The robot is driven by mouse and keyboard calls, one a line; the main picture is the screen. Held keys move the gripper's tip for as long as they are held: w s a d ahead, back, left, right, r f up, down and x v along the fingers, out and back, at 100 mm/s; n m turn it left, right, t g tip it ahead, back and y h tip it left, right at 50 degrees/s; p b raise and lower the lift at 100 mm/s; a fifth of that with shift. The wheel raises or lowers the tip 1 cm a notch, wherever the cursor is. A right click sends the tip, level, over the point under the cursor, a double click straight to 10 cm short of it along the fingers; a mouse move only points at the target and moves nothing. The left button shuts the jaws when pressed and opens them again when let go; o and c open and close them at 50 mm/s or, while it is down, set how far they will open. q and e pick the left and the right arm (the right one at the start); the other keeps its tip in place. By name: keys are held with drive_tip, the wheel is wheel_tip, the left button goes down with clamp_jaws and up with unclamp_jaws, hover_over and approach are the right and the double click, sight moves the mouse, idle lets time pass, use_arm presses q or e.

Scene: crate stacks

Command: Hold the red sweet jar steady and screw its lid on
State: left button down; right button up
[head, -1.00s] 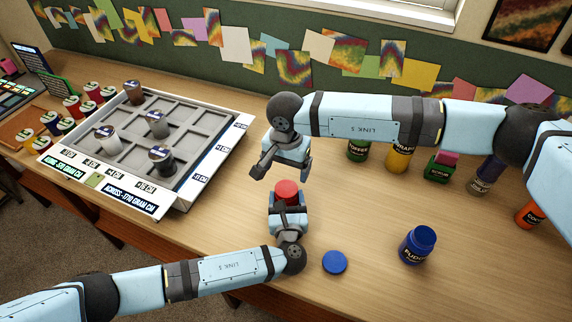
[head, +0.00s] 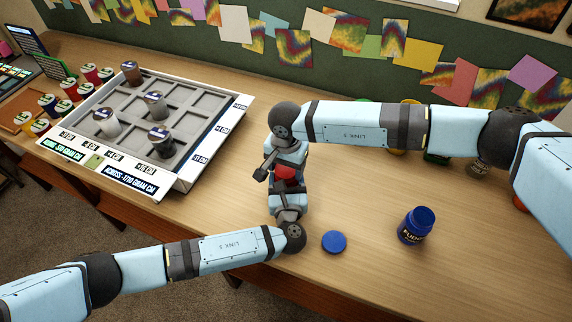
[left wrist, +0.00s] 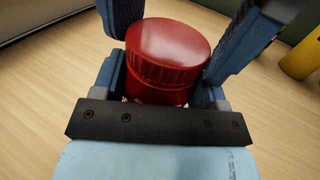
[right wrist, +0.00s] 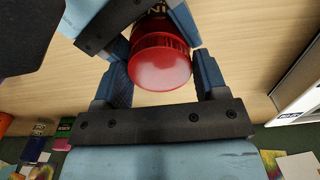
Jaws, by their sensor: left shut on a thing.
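The red sweet jar (head: 286,173) stands between my two grippers in the head view, mostly hidden by them. My left gripper (head: 289,190) is shut on the jar from the near side. The red ribbed lid (left wrist: 168,50) sits on top of the jar in the left wrist view; how tightly it is seated I cannot tell. My right gripper (right wrist: 162,75) is open, its fingers on either side of the lid (right wrist: 160,68), with a visible gap at the right finger. In the head view it is above and just behind the jar.
A blue lid (head: 334,242) lies on the table, with an open blue jar (head: 416,226) to its right. A compartment tray (head: 205,150) holding several small jars is at the left. More jars stand behind my right arm.

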drive_tip(key=c, duration=0.4)
drive_tip(key=m, duration=0.5)
drive_tip(key=shift+c, duration=0.3)
drive_tip(key=m, duration=0.4)
drive_tip(key=shift+m, duration=0.4)
drive_tip(key=m, duration=0.6)
drive_tip(key=shift+m, duration=0.3)
drive_tip(key=m, duration=0.4)
drive_tip(key=shift+m, duration=0.3)
drive_tip(key=o, duration=1.1)
drive_tip(key=shift+s+a, duration=0.1)
drive_tip(key=shift+s, duration=0.05)
